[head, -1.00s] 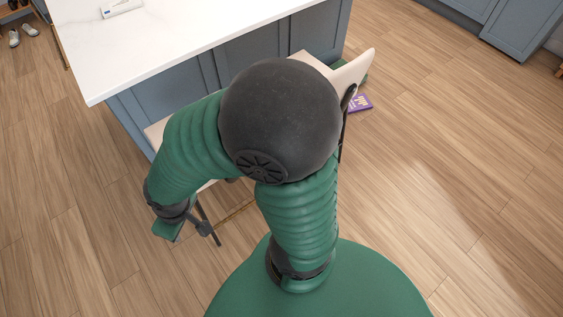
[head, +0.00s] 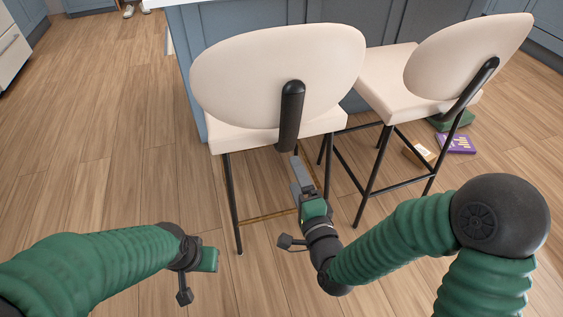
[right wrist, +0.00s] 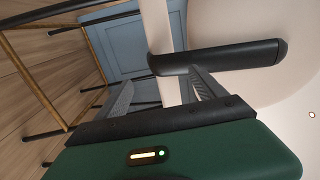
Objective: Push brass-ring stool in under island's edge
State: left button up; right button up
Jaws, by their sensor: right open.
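The brass-ring stool (head: 275,75) is the left one of two cream stools at the island in the head view. Its back faces me, with a black post (head: 291,112) behind it and a brass foot bar (head: 268,215) low between its black legs. My right gripper (head: 299,172) is open just below that post. In the right wrist view the open fingers (right wrist: 165,92) point at the post (right wrist: 215,57); I cannot tell whether they touch it. My left gripper (head: 207,260) is low at the left, clear of the stool; its fingers are hidden.
A second cream stool (head: 385,75) with black foot bars stands close on the right. The blue island (head: 215,50) is behind both. A purple box (head: 456,144), a brown box (head: 419,153) and a green thing (head: 452,121) lie on the floor at right. The left floor is clear.

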aim_at(270, 137)
jog(key=b+x, duration=0.1)
jog(key=x, duration=1.5)
jog(key=shift+w+d+r, duration=0.1)
jog(key=shift+r, duration=0.05)
jog(key=shift+c, duration=0.3)
grip_shut()
